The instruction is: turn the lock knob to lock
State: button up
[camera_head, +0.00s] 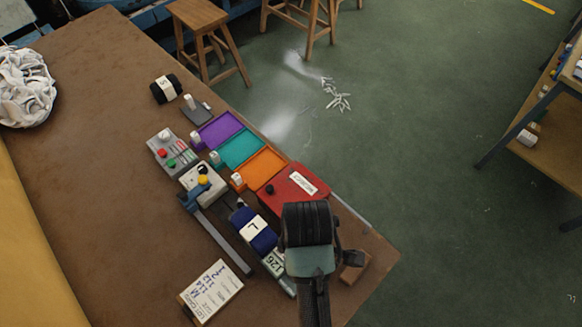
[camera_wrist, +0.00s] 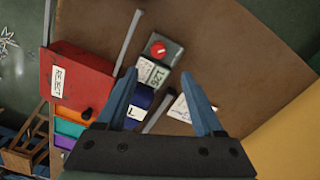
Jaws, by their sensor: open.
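My gripper (camera_wrist: 160,73) is open, its two blue fingers apart with nothing between the tips. In the wrist view, a red round knob with a pale mark (camera_wrist: 158,49) sits on a grey block, just beyond the fingertips and apart from them. It looks like the lock knob, though no label on it is readable. A display reading about 126 (camera_wrist: 152,73) is beside it, followed by a dark blue roll marked L (camera_wrist: 139,103). In the head view, the arm hides the red knob; the display (camera_head: 274,262) and roll (camera_head: 255,229) show left of it.
A red REJECT box (camera_head: 292,190) and orange (camera_head: 262,168), teal (camera_head: 239,149) and purple (camera_head: 215,129) trays line the table's right edge. A button panel (camera_head: 171,150) and written card (camera_head: 212,291) lie left. The brown table (camera_head: 95,160) is largely clear at left.

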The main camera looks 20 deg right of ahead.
notch_tip(320, 180, down, 12)
jog(key=shift+r, duration=0.1)
dwell(0.4)
grip_shut()
